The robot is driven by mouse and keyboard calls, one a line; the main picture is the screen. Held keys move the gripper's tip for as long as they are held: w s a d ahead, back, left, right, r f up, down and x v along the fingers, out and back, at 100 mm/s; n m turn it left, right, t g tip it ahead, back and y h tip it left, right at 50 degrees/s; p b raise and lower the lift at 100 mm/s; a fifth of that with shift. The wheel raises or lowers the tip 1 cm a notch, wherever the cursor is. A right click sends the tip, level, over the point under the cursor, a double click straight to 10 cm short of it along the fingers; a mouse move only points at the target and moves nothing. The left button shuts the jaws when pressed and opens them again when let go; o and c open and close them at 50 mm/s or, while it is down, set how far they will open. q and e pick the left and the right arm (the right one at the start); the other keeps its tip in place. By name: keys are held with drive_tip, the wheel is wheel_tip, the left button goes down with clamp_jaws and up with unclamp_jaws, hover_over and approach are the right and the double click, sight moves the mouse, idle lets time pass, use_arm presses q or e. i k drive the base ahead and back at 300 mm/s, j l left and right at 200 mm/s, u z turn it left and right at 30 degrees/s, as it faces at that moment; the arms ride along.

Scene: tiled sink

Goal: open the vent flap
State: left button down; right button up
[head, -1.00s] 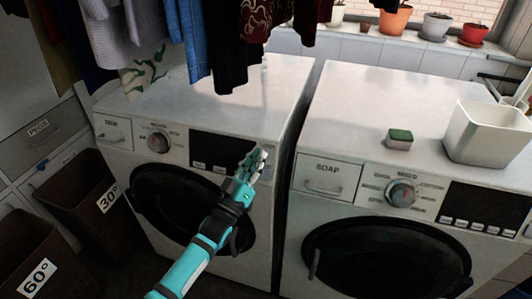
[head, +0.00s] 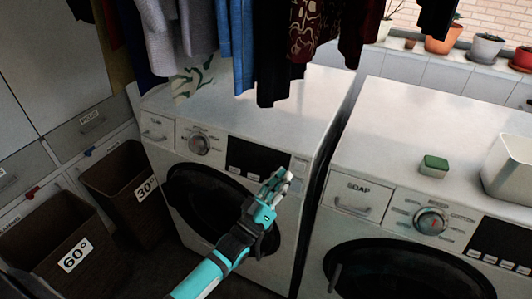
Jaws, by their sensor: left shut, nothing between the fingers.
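My left gripper (head: 282,180) is shut and empty. It is in front of the upper right front of the left washing machine (head: 275,105), just below the right end of its dark display (head: 258,158). I cannot tell whether it touches the machine. A small pale square panel (head: 299,167) sits on the machine's front just above and right of the fingertips. I cannot make out for certain which part is the vent flap. My right gripper is out of view.
A second washing machine (head: 440,115) stands to the right, with a green sponge (head: 434,166) and a white tub (head: 510,165) on top. Clothes (head: 240,40) hang above. Two brown baskets (head: 62,245) stand at the left.

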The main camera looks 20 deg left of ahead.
sight(200, 246)
drive_tip(key=u, duration=1.5)
